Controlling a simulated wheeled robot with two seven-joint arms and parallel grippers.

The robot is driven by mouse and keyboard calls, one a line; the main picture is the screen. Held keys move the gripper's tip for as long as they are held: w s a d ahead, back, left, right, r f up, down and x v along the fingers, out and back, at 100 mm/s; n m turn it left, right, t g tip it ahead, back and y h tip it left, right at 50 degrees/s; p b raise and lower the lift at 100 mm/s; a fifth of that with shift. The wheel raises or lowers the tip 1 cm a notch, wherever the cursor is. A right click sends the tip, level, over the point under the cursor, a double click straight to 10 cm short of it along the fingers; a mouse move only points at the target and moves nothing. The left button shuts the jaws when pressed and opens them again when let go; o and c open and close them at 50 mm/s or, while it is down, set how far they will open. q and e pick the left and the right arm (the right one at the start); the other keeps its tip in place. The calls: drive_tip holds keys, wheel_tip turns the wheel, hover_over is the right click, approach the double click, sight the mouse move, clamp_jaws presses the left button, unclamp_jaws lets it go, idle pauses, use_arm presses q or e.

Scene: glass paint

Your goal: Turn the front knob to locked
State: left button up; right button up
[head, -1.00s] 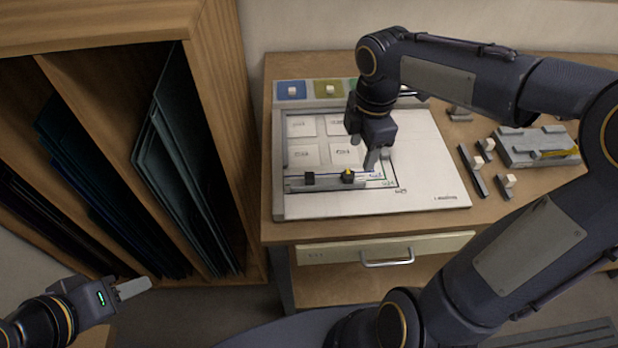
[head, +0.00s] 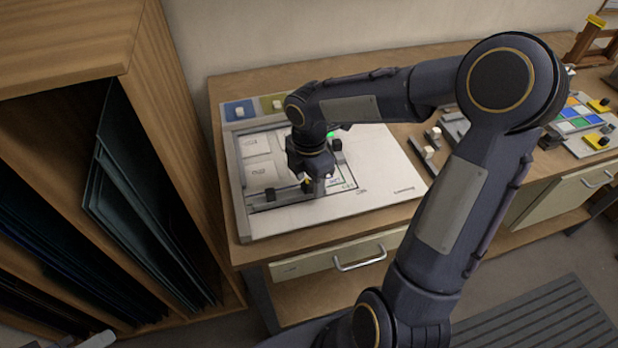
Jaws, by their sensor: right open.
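A white board (head: 375,150) with a grey frame lies on the wooden table. A grey rail runs along its front edge. A small black knob with a yellow mark (head: 307,186) sits on this rail, and a plain black block (head: 270,194) sits to its left. Another black knob (head: 336,145) shows farther back on the board. My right gripper (head: 316,186) points down at the yellow-marked knob, open, with a finger just to its right. Whether it touches the knob is hard to tell. Only a pale fingertip of my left gripper (head: 98,341) shows at the bottom left edge.
Blue and olive tiles (head: 239,110) with white knobs stand behind the board. Small grey pieces with white tops (head: 430,148) lie to the right. A colored palette (head: 580,118) is at the far right. A wooden rack (head: 170,130) stands close on the left. A drawer (head: 340,258) is below the board.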

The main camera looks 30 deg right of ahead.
drive_tip(key=c, duration=1)
drive_tip(key=shift+o, duration=0.2)
drive_tip(key=shift+m, duration=0.3)
drive_tip(key=m+b, duration=0.1)
drive_tip(key=m, duration=0.2)
drive_tip(key=m+b, duration=0.1)
drive_tip(key=m, duration=0.4)
drive_tip(key=shift+s+m, duration=0.1)
drive_tip(key=shift+m, duration=0.3)
drive_tip(key=m+b, duration=0.1)
drive_tip(key=m, duration=0.3)
drive_tip(key=shift+a+m, duration=0.1)
drive_tip(key=shift+m, duration=0.2)
drive_tip(key=shift+m+b, duration=0.3)
drive_tip(key=shift+m, duration=1.6)
drive_tip(key=shift+s, duration=0.1)
